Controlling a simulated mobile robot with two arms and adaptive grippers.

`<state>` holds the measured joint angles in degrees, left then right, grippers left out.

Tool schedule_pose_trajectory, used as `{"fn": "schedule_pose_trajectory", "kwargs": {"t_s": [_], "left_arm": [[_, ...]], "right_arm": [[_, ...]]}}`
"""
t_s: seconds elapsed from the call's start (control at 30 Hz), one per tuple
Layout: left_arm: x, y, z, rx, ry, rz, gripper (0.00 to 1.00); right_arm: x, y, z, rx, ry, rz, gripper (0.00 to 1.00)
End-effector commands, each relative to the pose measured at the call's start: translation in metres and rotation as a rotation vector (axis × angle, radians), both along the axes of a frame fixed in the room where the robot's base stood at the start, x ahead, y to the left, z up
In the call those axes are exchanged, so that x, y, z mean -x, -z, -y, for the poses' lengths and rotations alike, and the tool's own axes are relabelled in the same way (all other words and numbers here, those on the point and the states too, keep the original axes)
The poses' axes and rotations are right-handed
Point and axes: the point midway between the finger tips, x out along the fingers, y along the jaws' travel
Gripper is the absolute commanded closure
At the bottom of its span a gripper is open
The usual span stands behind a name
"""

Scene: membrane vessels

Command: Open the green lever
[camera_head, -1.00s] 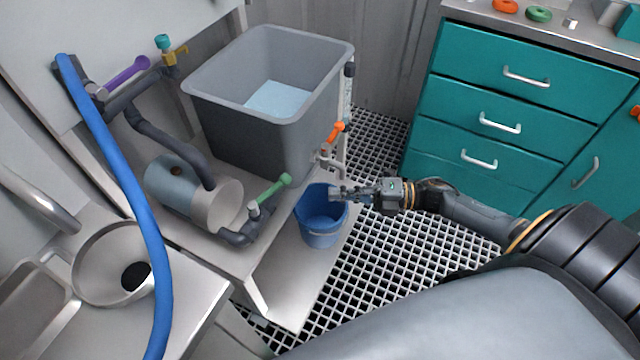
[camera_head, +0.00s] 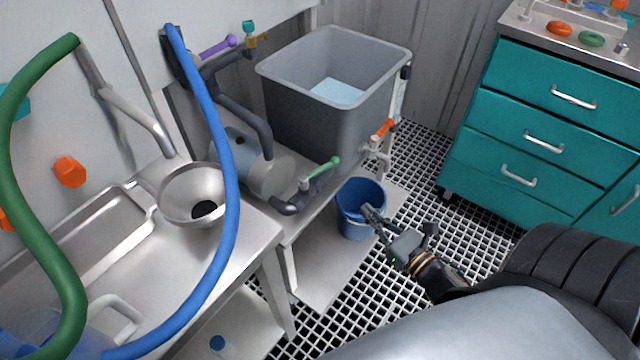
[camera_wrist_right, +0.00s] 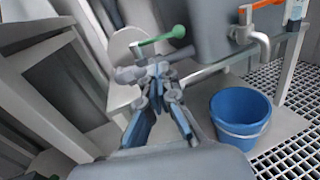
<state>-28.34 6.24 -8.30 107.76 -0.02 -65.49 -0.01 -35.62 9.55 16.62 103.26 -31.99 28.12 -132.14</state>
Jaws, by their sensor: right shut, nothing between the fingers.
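The green lever (camera_head: 322,171) sits on a grey valve on the pipe beside the pump, at the front edge of the steel bench, below the grey tub. In the right wrist view the green lever (camera_wrist_right: 160,38) shows beyond the fingertips, with its round knob up and to the right. My right gripper (camera_head: 368,211) is shut and empty. In the head view it appears over the blue bucket, below and right of the lever, apart from it. It also shows in the right wrist view (camera_wrist_right: 157,72), pointing toward the valve. My left gripper is not in view.
A grey tub (camera_head: 330,90) stands on the bench, with an orange lever (camera_head: 384,128) at its right corner. A blue bucket (camera_head: 358,192) stands on the low shelf. A blue hose (camera_head: 226,150) and a green hose (camera_head: 25,220) hang at left. Teal drawers (camera_head: 540,140) stand at right.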

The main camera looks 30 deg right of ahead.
Motion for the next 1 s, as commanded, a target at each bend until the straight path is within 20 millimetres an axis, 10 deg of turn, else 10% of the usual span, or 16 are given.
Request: {"fn": "schedule_pose_trajectory", "kwargs": {"t_s": [0.7,1.0], "left_arm": [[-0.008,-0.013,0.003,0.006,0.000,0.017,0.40],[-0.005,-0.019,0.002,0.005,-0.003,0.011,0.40]], "right_arm": [[-0.117,-0.001,-0.011,0.023,0.008,0.003,1.00],[-0.138,0.000,-0.014,0.022,0.008,-0.001,1.00]]}}
